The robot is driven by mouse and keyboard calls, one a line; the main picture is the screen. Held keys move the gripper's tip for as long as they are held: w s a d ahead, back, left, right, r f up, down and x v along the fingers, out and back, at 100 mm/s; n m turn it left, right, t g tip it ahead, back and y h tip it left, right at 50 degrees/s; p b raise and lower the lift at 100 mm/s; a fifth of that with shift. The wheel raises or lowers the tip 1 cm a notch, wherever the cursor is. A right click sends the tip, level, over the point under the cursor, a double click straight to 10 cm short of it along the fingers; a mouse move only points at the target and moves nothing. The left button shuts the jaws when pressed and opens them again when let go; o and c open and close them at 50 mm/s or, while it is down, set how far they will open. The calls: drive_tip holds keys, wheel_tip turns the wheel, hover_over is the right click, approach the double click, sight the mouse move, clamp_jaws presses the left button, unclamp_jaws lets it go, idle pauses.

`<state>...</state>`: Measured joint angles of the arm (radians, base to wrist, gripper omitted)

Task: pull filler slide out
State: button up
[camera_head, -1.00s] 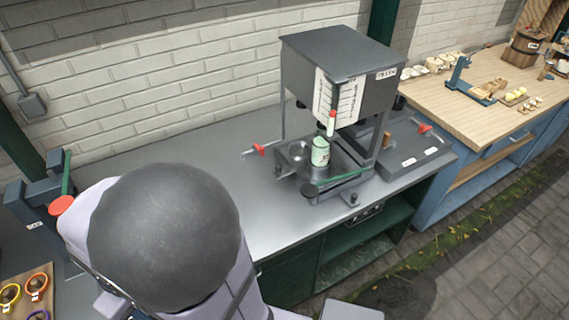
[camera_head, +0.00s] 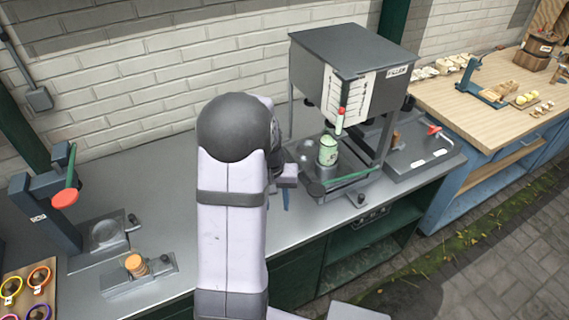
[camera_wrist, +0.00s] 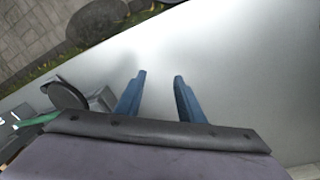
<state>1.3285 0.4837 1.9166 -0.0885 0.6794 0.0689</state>
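The filler (camera_head: 350,80) is a grey box on legs, with a white scale card and a red-topped indicator on its front. Below it is the grey slide (camera_head: 306,153) with round wells; a pale green container (camera_head: 328,151) stands upright at it. The red-ended handle seen earlier on the slide's left is hidden behind my arm. My gripper (camera_wrist: 160,85), with blue fingers, is open and empty over bare metal counter in the wrist view. In the head view its blue finger (camera_head: 286,199) shows just left of the filler's base, apart from the green container.
A dark round knob (camera_wrist: 65,95) and green lever (camera_wrist: 36,121) are left of the fingers in the wrist view. A press with a red-ended green lever (camera_head: 64,198) stands at left. A plate with a red handle (camera_head: 434,130) lies right of the filler.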

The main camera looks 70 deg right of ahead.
drive_tip(key=w+d+r+m+h, duration=0.1)
drive_tip(key=d+r+h, duration=0.1)
drive_tip(key=d+r, duration=0.2)
drive_tip(key=w+d+r+m+h, duration=0.1)
drive_tip(key=d+r, duration=0.2)
drive_tip(key=d, duration=0.5)
drive_tip(key=shift+w+d+r+m+h, duration=0.2)
drive_tip(key=shift+w+r+m+h, duration=0.05)
drive_tip(key=shift+r+m+h, duration=0.15)
drive_tip(key=shift+f, duration=0.1)
drive_tip(key=shift+p+x, duration=1.55)
drive_tip(key=shift+x, duration=2.05)
drive_tip(key=shift+w, duration=0.1)
drive_tip(key=shift+f, duration=0.1)
clamp_jaws()
